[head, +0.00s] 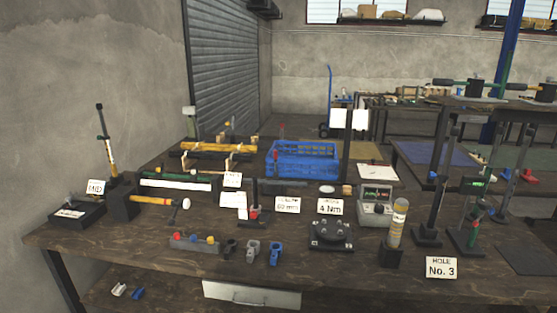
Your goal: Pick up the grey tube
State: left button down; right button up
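I cannot single out the grey tube with certainty. A pale grey-white long piece (176,184) lies across the left part of the dark wooden bench (330,262), just in front of a green-ended rod (160,174). A yellow tube (205,146) and a dark tube (200,154) lie further back on supports. A short striped yellowish cylinder (398,222) stands upright in a black holder at the front right. Neither of my grippers shows in the head view.
Upright presses (436,190) stand right. The front edge is mostly clear.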

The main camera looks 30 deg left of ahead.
aim_at(244, 180)
jog(key=i+j+u, duration=0.3)
jog(key=j, duration=0.2)
jog(key=i+j+u, duration=0.3)
jog(key=j, duration=0.2)
jog(key=l+z, duration=0.1)
jog(key=z, duration=0.3)
jog(key=l+z, duration=0.1)
jog(key=z, duration=0.3)
jog(key=k+l+z, duration=0.1)
jog(key=z, duration=0.3)
jog(key=l+z, duration=0.1)
jog(key=z, duration=0.3)
